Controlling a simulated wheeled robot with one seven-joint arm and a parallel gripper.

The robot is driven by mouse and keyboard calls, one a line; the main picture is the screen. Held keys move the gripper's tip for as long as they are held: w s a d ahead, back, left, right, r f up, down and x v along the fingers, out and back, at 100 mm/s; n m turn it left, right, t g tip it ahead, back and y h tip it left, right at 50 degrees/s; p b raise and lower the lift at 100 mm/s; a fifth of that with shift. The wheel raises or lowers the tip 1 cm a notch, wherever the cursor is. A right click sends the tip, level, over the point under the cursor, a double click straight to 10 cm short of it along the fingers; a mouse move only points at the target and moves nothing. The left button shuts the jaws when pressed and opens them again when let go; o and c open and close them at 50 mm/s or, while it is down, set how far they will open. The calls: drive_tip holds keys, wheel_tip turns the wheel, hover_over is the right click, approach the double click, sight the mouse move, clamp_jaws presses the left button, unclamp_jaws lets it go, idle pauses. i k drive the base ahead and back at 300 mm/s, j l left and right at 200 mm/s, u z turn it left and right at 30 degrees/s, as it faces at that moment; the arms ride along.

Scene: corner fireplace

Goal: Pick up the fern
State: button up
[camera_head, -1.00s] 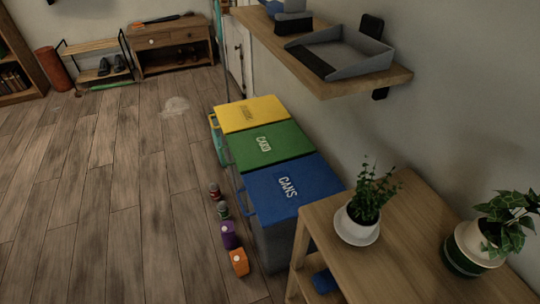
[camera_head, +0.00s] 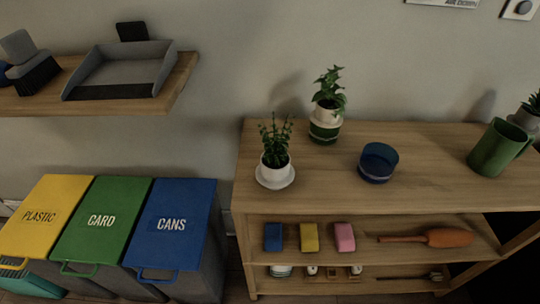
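A small plant with fine upright leaves (camera_head: 276,135) grows in a white pot (camera_head: 275,160) on a white saucer, at the left front of the wooden shelf unit's top. A second plant with broader, trailing leaves (camera_head: 329,85) stands behind it to the right, in a white and green pot (camera_head: 324,130). A third plant (camera_head: 534,101) is cut off at the right edge. I cannot tell for sure which one is the fern; the small-leaved one looks closest. My gripper is not in view.
A blue bowl (camera_head: 378,162) and a green watering can or jug (camera_head: 497,148) stand on the top (camera_head: 430,160). Yellow, green and blue bins (camera_head: 180,205) stand at left, under a wall shelf (camera_head: 180,85) with a grey tray.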

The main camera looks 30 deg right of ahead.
sight(275, 171)
drive_tip(key=j+z, duration=0.4)
drive_tip(key=j, duration=1.6)
